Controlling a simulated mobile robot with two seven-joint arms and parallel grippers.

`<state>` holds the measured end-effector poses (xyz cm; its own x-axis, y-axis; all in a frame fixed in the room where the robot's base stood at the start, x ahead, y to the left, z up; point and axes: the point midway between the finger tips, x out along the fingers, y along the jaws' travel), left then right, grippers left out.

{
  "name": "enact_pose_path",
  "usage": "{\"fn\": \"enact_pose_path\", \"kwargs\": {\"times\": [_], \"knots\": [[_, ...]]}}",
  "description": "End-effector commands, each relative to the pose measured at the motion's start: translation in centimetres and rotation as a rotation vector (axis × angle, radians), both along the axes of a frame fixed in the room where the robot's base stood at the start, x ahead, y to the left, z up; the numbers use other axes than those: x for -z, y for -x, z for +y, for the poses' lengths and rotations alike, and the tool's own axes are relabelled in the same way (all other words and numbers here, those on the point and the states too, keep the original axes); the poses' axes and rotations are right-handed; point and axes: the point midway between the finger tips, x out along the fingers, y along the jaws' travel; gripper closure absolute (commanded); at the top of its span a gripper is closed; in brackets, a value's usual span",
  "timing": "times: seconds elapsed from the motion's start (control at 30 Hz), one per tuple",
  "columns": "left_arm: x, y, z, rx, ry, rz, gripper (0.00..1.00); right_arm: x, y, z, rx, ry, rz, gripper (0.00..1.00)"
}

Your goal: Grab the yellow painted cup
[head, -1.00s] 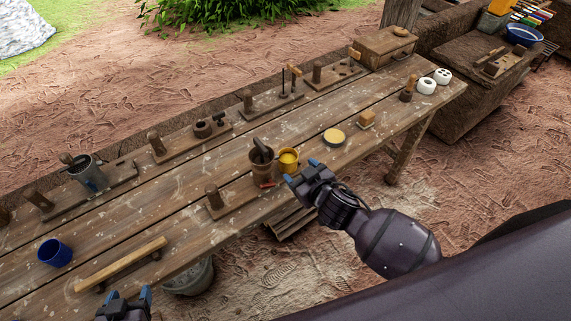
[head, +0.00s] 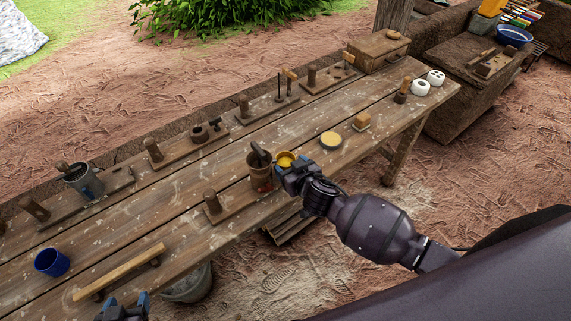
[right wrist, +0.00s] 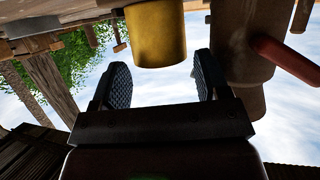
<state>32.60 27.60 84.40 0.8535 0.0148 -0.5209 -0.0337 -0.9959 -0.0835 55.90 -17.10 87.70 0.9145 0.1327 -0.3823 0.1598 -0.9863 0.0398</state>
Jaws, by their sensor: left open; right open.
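The yellow cup (head: 285,159) stands on the wooden table beside a brown pot (head: 260,172) with a dark tool in it. In the head view my right gripper covers the cup's lower part. In the right wrist view the yellow cup (right wrist: 157,35) is just beyond the fingertips, in line with the gap between them. My right gripper (right wrist: 153,75) is open and empty; it also shows in the head view (head: 287,175). My left gripper (head: 123,305) is open at the bottom left, near the table's front edge, away from the cup.
The brown pot (right wrist: 243,40) with a red handle stands close beside the cup. A round yellow-topped tin (head: 331,140) and a small block (head: 362,120) lie to the right. A blue cup (head: 52,262) and a wooden bar (head: 120,271) are at the left.

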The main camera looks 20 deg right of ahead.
Motion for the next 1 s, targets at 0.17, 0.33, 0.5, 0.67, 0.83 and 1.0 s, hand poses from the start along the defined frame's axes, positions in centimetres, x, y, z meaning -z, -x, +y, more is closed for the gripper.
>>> {"fn": "enact_pose_path", "kwargs": {"times": [0.17, 0.33, 0.5, 0.67, 0.83, 1.0], "knots": [[-0.2, 0.0, 0.1, 0.001, -0.002, 0.0, 0.37, 0.7, -2.2, 0.2, -0.001, 0.003, -0.001, 0.31], [0.0, 0.0, 0.1, 0.001, -0.002, 0.0, 0.37, 1.4, -3.6, 0.5, -0.002, 0.001, 0.0, 0.31], [0.0, 0.0, 0.1, 0.001, -0.002, -0.001, 0.37, 1.6, -3.9, 0.5, -0.001, 0.0, 0.001, 0.31], [0.0, 0.0, 0.1, 0.001, -0.002, -0.001, 0.37, 1.6, -3.9, 0.5, -0.001, 0.0, 0.0, 0.31], [0.0, 0.0, 0.1, 0.001, -0.002, -0.001, 0.37, 1.6, -3.9, 0.5, -0.001, 0.0, 0.0, 0.57], [0.0, 0.0, 0.1, 0.001, -0.002, -0.001, 0.37, 1.6, -3.9, 0.5, -0.001, 0.001, 0.0, 0.65]]}}
